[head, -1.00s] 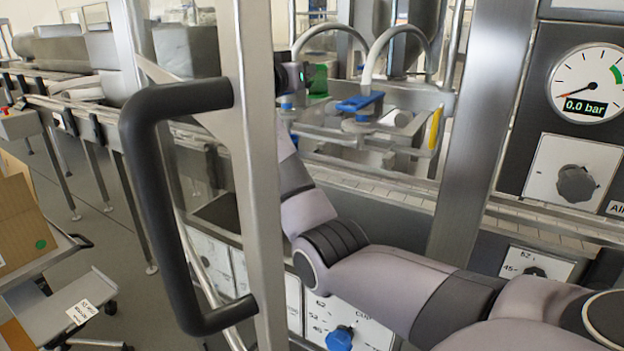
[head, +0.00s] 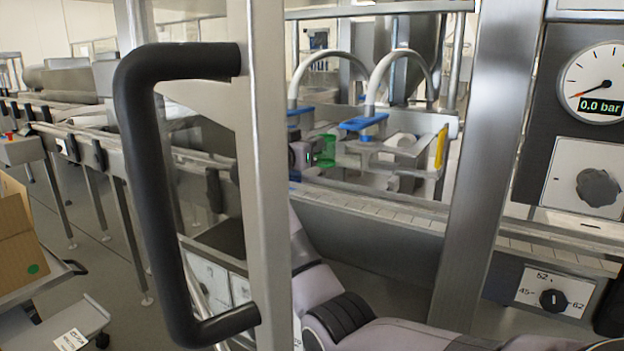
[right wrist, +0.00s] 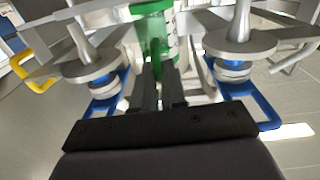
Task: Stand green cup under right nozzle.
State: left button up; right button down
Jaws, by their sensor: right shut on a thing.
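The green cup (head: 326,150) is in the head view between the two nozzles, left of the right nozzle (head: 363,126) and a little lower. It also shows at the top middle of the right wrist view (right wrist: 150,28). My right gripper (head: 311,157) is shut on the green cup, at its handle as seen in the right wrist view (right wrist: 160,72). The right nozzle has a blue lever and a curved hose. In the right wrist view, a nozzle stands on each side of the cup. My left gripper is not in view.
The left nozzle (head: 297,117) is partly hidden by the door frame (head: 265,200) with its black handle (head: 150,200). A yellow handle (head: 441,147) is right of the right nozzle. A steel post (head: 480,170) stands further right. The conveyor (head: 375,213) runs in front.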

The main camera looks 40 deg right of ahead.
notch_tip(320, 180, down, 7)
jog(key=shift+f, duration=0.15)
dwell(0.4)
jog(key=shift+f+b, duration=0.25)
jog(key=shift+b, duration=0.15)
jog(key=c, duration=1.2)
grip_release()
jog(key=shift+r, duration=0.1)
jog(key=shift+r, duration=0.1)
jog(key=v, duration=0.7)
jog(key=shift+a, duration=0.25)
